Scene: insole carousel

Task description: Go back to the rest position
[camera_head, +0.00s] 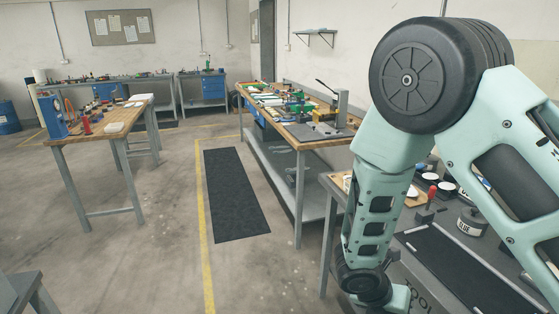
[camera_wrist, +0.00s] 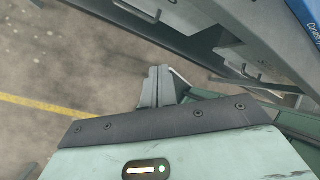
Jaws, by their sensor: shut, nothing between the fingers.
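My gripper (camera_wrist: 160,72) shows in the wrist view as two grey fingers close together, shut and empty. They hang over the bare concrete floor beside a grey bench structure. In the head view my mint-green arm bends down on the right, and its lower end reaches the bottom edge beside the near grey workbench (camera_head: 469,272). The gripper itself cannot be made out in the head view. My arm hides part of that workbench.
A dark glue tin (camera_head: 472,222) and a red-handled tool (camera_head: 431,194) stand on the near workbench. A cluttered wooden-topped bench (camera_head: 303,140) stands behind it, another wooden table (camera_head: 103,129) at left. The floor with a black mat (camera_head: 234,192) between them is clear.

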